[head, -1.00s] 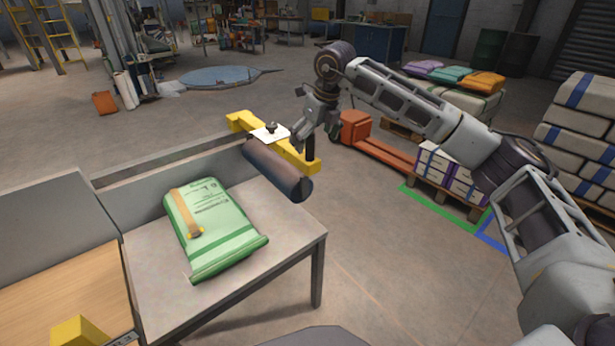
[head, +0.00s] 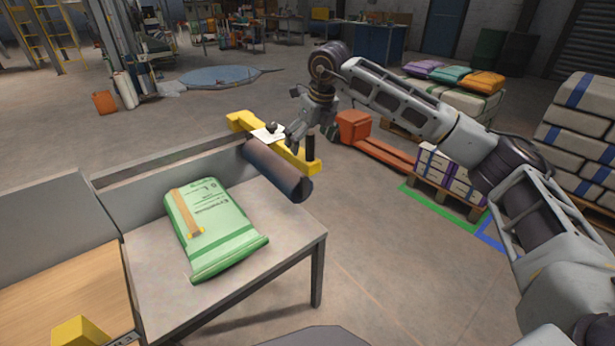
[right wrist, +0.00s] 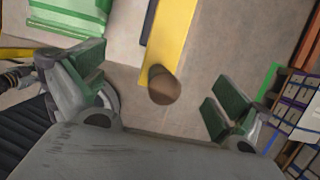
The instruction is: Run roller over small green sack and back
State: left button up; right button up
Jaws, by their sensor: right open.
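The small green sack (head: 213,228) lies flat on the grey table, with an orange-yellow strip on its top. It also shows at the upper left of the right wrist view (right wrist: 72,14). The dark roller (head: 275,168) is at the table's back right, beside a yellow bar (head: 243,121), apart from the sack. My right gripper (head: 296,133) is open over the yellow bar. In the right wrist view its fingers (right wrist: 157,88) are spread wide, with the bar and a round brown handle end (right wrist: 164,86) between them, untouched. My left gripper is out of view.
The grey table (head: 165,292) has a low back wall (head: 150,170). A wooden surface (head: 60,285) with a yellow block (head: 78,331) adjoins at the left. Pallets of stacked sacks (head: 580,115) and an orange pallet jack (head: 355,130) stand on the floor at right.

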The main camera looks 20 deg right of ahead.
jog(key=shift+p+v, duration=2.35)
jog(key=shift+v, duration=2.05)
